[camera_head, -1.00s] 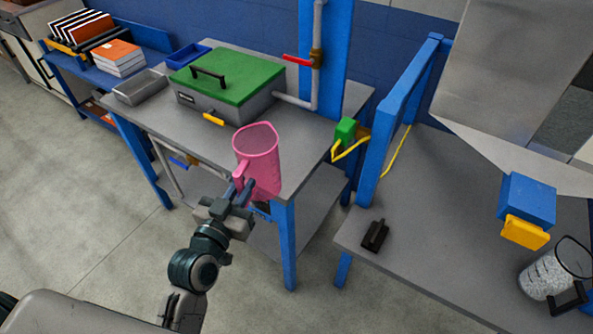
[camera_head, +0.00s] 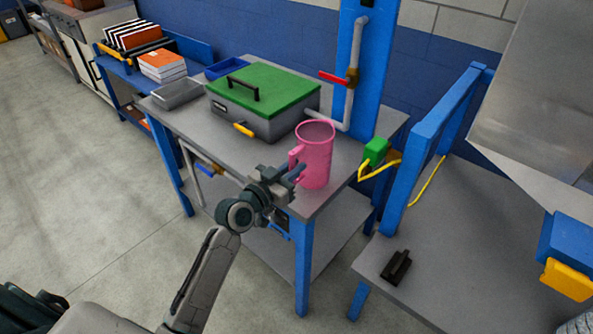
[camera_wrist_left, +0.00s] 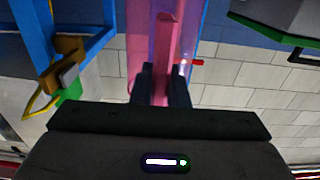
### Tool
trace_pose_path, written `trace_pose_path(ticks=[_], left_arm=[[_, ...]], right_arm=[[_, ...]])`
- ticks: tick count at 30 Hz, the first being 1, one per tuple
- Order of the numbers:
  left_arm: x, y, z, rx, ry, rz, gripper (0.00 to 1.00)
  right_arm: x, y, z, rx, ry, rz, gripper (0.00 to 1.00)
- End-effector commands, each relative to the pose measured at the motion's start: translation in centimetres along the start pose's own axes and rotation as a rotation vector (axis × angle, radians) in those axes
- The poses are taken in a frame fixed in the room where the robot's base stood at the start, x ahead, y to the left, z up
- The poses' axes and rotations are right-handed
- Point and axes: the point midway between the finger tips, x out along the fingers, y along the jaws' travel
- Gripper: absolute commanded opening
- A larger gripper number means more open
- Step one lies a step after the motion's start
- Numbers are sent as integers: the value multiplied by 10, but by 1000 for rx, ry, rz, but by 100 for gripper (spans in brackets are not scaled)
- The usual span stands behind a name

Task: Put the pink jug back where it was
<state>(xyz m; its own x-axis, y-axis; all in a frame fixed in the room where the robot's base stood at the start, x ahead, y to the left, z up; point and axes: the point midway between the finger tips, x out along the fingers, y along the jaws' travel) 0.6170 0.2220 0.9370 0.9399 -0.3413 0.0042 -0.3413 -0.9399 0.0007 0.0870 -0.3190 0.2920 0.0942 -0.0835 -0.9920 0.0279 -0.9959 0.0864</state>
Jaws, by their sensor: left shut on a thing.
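The pink jug (camera_head: 317,157) is upright at the front right corner of the grey table (camera_head: 222,148). I cannot tell whether its base touches the tabletop. My left gripper (camera_head: 291,178) is shut on the jug's handle, on the jug's left side. In the left wrist view the pink handle (camera_wrist_left: 166,62) runs between the two dark fingers (camera_wrist_left: 165,85). The jug's wall shows behind it. My right gripper is not in view.
A grey box with a green lid (camera_head: 262,91) stands behind the jug, with a metal tray (camera_head: 177,94) to its left. A pipe with a red valve handle (camera_head: 335,78) rises behind. A second table (camera_head: 462,250) holds a black block (camera_head: 396,267).

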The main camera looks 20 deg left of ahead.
Motion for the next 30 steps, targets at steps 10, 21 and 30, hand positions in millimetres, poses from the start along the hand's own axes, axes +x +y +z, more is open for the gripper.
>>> trace_pose_path(ticks=[10, 21, 30], left_arm=[[21, -8, 22, -4, -3, -1, 0], [21, -8, 38, 1, 1, 0, 0], [20, -8, 40, 0, 0, 0, 36]], right_arm=[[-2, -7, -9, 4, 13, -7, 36], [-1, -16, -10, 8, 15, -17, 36], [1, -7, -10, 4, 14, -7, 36]])
